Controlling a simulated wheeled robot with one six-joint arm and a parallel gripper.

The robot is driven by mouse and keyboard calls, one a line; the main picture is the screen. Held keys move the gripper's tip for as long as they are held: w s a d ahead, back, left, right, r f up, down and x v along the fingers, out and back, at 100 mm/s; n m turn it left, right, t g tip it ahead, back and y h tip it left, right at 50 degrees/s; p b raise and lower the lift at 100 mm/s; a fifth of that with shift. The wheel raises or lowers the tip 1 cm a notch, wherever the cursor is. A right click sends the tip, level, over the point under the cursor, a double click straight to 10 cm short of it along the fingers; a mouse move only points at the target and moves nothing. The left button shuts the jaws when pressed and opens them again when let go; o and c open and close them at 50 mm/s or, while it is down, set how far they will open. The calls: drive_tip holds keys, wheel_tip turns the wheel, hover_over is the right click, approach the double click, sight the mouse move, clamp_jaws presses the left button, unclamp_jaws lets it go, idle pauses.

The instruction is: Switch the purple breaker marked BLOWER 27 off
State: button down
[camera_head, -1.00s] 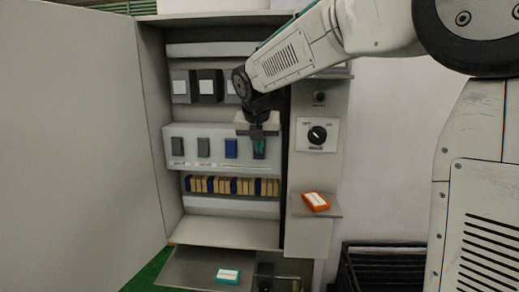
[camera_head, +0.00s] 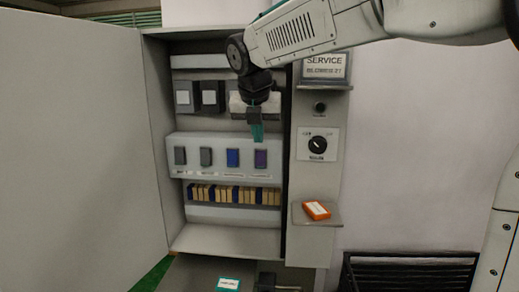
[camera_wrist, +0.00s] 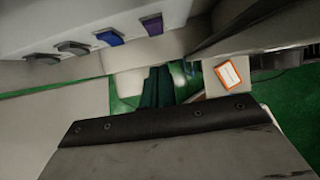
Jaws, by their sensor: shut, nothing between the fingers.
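The purple breaker (camera_head: 260,159) is the rightmost of a row on a pale panel (camera_head: 220,172) inside the open cabinet. Its label is too small to read, and I cannot tell its switch position. It also shows at the top of the wrist view (camera_wrist: 152,24). My gripper (camera_head: 257,134) has teal fingers that are shut and empty, just above the purple breaker in the head view. In the wrist view the shut fingers (camera_wrist: 158,86) appear below the breaker, apart from it.
A blue breaker (camera_head: 232,158) and two grey ones (camera_head: 206,157) stand left of the purple one. A SERVICE sign (camera_head: 325,65), a rotary knob (camera_head: 318,145) and an orange box (camera_head: 316,210) on a shelf are at right. The cabinet door (camera_head: 75,150) stands open at left.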

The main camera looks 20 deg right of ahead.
drive_tip(key=shift+v, duration=1.65)
drive_tip(key=shift+s+d+f, duration=0.15)
drive_tip(key=shift+s+f, duration=0.05)
drive_tip(key=shift+f, duration=0.45)
approach(263, 168)
wheel_tip(263, 168, down, 4)
drive_tip(key=shift+w+d+f, duration=0.25)
drive_tip(key=shift+w+f, duration=0.05)
drive_tip(key=shift+w, duration=0.35)
drive_tip(key=shift+w+d+f, duration=0.25)
drive_tip(key=shift+w, duration=0.35)
